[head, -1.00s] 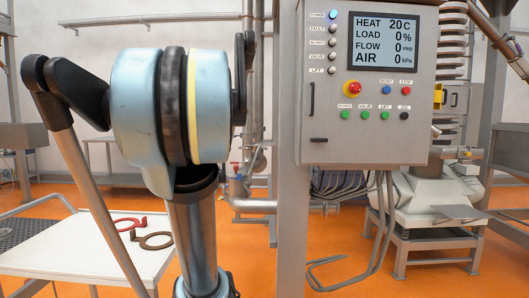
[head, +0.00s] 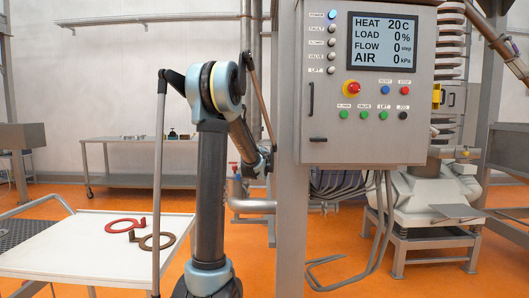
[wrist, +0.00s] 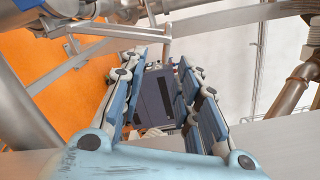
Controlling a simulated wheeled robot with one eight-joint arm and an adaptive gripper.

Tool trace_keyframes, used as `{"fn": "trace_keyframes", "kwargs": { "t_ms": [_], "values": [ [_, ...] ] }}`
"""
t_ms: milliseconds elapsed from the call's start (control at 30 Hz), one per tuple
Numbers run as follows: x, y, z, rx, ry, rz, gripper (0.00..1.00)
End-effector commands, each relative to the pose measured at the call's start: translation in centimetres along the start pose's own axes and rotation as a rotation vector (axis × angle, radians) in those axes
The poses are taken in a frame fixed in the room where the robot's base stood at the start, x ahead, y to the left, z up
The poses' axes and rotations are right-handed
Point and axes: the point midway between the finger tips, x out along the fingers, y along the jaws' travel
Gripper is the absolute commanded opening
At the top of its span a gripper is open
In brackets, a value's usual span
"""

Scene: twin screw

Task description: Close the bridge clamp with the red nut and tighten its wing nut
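I cannot make out the bridge clamp, its red nut or its wing nut in either view. In the wrist view my gripper (wrist: 163,62) has its two blue jointed fingers apart, with a gap between them. A dark grey block (wrist: 155,98) shows in that gap; I cannot tell how far beyond the fingers it is, and I see no grip on it. In the head view my arm bends away behind the grey post, and the gripper itself is hidden.
A white cart (head: 60,245) at left carries a red ring (head: 124,227) and a brown ring (head: 157,241). A control cabinet (head: 325,150) on a post (head: 290,220) stands centre right. Pipes (wrist: 285,100) and rails surround the gripper. A steel table (head: 140,141) stands behind.

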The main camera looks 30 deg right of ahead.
Motion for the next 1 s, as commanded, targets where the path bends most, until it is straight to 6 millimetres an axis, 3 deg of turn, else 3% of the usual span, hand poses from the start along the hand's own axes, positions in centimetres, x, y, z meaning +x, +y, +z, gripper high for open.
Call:
{"fn": "trace_keyframes", "kwargs": {
  "t_ms": [133, 367, 1000],
  "values": [
    [0.8, -0.8, -2.3, 0.073, 0.034, -0.034, 0.30],
    [2.6, -1.0, -2.6, 0.088, 0.038, -0.040, 0.30],
    [13.0, -1.3, -2.9, 0.085, 0.036, -0.038, 0.30]
  ]
}}
